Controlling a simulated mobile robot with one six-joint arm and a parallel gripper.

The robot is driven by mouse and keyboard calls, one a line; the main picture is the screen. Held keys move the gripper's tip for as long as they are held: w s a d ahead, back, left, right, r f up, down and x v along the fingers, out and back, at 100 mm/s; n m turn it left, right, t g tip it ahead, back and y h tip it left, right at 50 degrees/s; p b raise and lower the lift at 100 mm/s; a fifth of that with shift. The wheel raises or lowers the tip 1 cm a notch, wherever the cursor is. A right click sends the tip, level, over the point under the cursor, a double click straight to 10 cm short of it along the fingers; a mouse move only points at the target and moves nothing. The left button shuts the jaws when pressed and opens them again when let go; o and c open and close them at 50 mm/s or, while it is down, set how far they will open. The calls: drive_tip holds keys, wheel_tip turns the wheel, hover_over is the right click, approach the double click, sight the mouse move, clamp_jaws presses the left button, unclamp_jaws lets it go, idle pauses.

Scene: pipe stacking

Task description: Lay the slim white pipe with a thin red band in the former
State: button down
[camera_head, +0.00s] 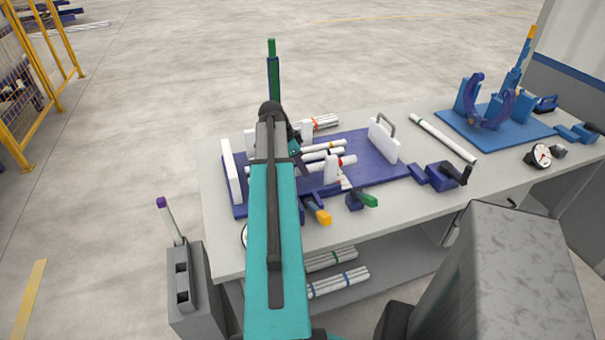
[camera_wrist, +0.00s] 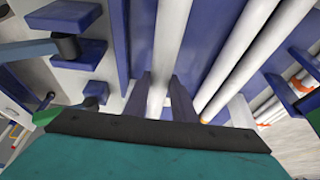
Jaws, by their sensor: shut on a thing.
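In the wrist view, my gripper (camera_wrist: 158,105) is shut on a white pipe (camera_wrist: 170,45), with one blue finger on each side of it. No band shows on the visible part of this pipe. In the head view, my arm hides the fingers and much of the pipes. The former appears to be the blue base (camera_head: 375,174) with white end plates. Several white pipes lie across it, one with a yellowish band (camera_head: 338,144) and one with a pinkish end (camera_head: 347,160). I cannot tell which of them carries the thin red band or whether the held pipe is seated.
A white end plate with a handle (camera_head: 384,139) stands at the base's right. A bundle of pipes with an orange band (camera_head: 318,123) lies behind. A loose white pipe (camera_head: 441,138) and a blue clamp fixture (camera_head: 485,103) are farther right. Clamps with coloured handles line the front.

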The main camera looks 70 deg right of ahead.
drive_tip(key=shift+f, duration=0.1)
drive_tip(key=shift+f+p, duration=0.5)
drive_tip(key=shift+f, duration=1.3)
drive_tip(key=shift+f, duration=0.15)
drive_tip(key=c, duration=1.5)
unclamp_jaws()
drive_tip(key=shift+r, duration=0.2)
drive_tip(key=shift+b+v, duration=1.6)
drive_tip(key=shift+v, duration=4.4)
drive_tip(key=shift+s, duration=0.1)
